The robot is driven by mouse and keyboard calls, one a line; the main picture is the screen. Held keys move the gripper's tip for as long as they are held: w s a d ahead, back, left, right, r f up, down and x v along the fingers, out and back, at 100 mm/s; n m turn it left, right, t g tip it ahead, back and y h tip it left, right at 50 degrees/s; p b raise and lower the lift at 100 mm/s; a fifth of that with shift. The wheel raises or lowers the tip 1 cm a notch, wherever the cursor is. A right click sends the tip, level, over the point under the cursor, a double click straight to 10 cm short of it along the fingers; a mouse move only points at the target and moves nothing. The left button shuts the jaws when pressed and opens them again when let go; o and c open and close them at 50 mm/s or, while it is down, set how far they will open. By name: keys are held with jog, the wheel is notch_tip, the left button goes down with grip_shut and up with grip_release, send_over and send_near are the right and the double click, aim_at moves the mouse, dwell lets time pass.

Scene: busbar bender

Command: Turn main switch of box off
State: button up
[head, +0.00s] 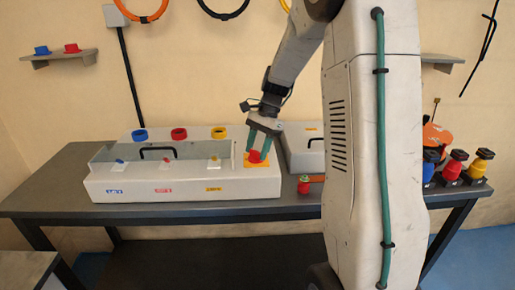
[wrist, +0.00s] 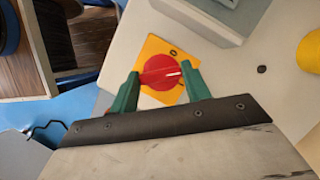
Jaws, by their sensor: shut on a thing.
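The box (head: 190,187) is a pale housing on the dark table, with blue, red and yellow rings along its back and labels on its front. Its main switch (head: 256,159) is a red rotary knob on a yellow plate at the box's right end. The switch (wrist: 159,72) also shows in the wrist view, with a white mark on its handle and a "0" on the plate. My gripper (head: 262,147) reaches down from above. Its green fingers (wrist: 160,82) are shut on the red handle, one on each side. The left finger hides part of the plate.
A second pale box (head: 303,160) with a black handle stands right of the switch. Several coloured connectors (head: 453,166) stand at the right. A shelf (head: 58,58) holds blue and red pieces.

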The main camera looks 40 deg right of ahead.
jog(key=n+g, duration=0.1)
jog(key=n, duration=0.1)
jog(key=n+g+h, duration=0.1)
jog(key=n, duration=0.2)
jog(key=shift+w+n, duration=0.2)
jog(key=shift+n, duration=0.1)
jog(key=shift+w+a+n+g+h, duration=0.1)
jog(key=shift+n+g+h, duration=0.2)
jog(key=shift+n, duration=0.8)
jog(key=shift+n+g+h, duration=0.3)
jog(key=shift+n, duration=0.8)
jog(key=shift+c, duration=0.2)
jog(key=shift+o, duration=0.2)
jog(key=o, duration=1)
jog(key=shift+c, duration=0.2)
jog(key=v, duration=0.7)
jog(key=shift+r, duration=0.35)
jog(key=shift+w, duration=0.15)
